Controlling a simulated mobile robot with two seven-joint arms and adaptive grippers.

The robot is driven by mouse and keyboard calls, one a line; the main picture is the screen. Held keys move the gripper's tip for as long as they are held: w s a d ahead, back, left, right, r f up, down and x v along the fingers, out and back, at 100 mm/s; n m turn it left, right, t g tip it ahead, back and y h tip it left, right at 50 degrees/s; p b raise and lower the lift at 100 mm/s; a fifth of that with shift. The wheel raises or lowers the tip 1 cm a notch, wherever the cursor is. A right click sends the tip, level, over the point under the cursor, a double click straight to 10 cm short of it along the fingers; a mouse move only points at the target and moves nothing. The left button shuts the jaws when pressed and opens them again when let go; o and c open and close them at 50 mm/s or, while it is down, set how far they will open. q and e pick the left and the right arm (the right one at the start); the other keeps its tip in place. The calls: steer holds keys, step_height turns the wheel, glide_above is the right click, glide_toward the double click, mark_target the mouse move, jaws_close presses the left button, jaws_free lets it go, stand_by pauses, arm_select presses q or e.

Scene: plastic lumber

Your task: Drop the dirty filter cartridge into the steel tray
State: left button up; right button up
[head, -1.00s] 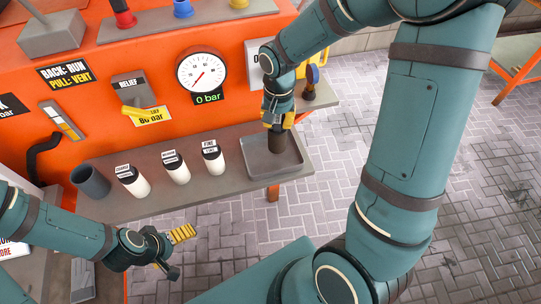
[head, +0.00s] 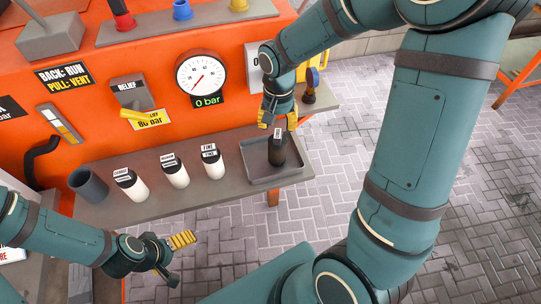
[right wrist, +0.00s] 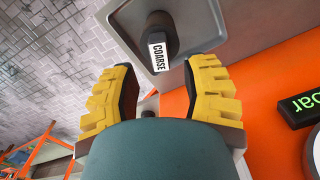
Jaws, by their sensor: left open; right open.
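The dirty filter cartridge (head: 277,151), dark with a white label, stands upright in the steel tray (head: 262,176) at the right end of the shelf. In the right wrist view the cartridge (right wrist: 157,46) has a label reading COARSE, and the tray (right wrist: 202,14) is around its base. My right gripper (head: 278,121) is open just above the cartridge, apart from it; its yellow fingers (right wrist: 164,85) show spread and empty in the wrist view. My left gripper (head: 180,257) is open and empty in front of the shelf at the lower left.
On the grey shelf (head: 150,208) stand several cartridges: three white ones with dark caps, such as the FINE one (head: 212,163), and a dark grey cup (head: 88,184) at the left. Behind are the orange panel, a gauge (head: 201,76) at 0 bar and a yellow relief lever (head: 137,114).

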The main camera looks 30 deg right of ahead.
step_height(320, 180, up, 10)
steer(key=shift+r, duration=0.15)
stand_by(0.6)
